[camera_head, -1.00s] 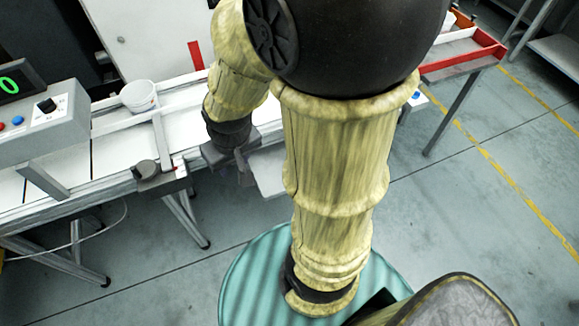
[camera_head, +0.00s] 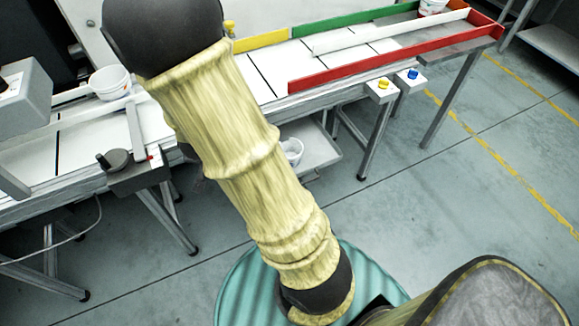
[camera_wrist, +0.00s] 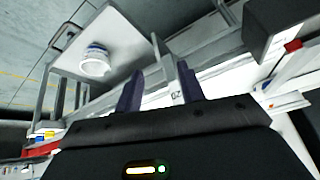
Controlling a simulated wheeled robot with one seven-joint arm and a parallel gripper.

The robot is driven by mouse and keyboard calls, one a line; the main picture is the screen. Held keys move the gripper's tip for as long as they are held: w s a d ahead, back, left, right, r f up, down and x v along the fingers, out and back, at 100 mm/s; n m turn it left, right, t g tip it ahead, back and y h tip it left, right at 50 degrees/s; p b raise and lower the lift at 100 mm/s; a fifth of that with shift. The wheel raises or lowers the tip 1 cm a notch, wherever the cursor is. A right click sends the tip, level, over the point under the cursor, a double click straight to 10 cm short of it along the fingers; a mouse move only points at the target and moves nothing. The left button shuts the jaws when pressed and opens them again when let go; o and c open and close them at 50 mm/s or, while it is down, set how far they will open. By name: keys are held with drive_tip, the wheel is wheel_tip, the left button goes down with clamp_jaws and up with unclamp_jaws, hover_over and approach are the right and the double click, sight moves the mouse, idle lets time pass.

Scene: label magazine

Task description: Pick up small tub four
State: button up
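A small white tub (camera_head: 291,152) stands on a low grey shelf (camera_head: 318,157) below the long table. In the wrist view a white tub with a blue band (camera_wrist: 95,62) stands on a pale tray (camera_wrist: 118,32), likely the same one. Another white tub (camera_head: 110,82) is on the belt at the left, and one more (camera_head: 433,7) is at the far end of the lanes. I cannot read which is tub four. My gripper (camera_wrist: 160,88) is open and empty, with the banded tub left of its fingers and apart from them. My arm hides the gripper in the head view.
The long table has a yellow and green rail (camera_head: 262,42) and a red rail (camera_head: 385,64). A yellow button (camera_head: 383,84) and a blue button (camera_head: 413,75) stand at its front. A bracket with a dark knob (camera_head: 117,160) juts out at the left. The floor at right is clear.

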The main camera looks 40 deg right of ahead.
drive_tip(key=d+f+m+h+b, duration=0.5)
drive_tip(key=d+f+h+b, duration=0.5)
drive_tip(key=f, duration=0.3)
drive_tip(key=shift+w+d+f+m+g+b, duration=0.25)
drive_tip(key=shift+w+f+m+g+b, duration=0.05)
drive_tip(key=shift+b, duration=0.25)
drive_tip(key=b+x, duration=0.3)
drive_tip(key=x, duration=0.9)
drive_tip(key=shift+w+b, duration=0.2)
drive_tip(key=shift+b, duration=0.2)
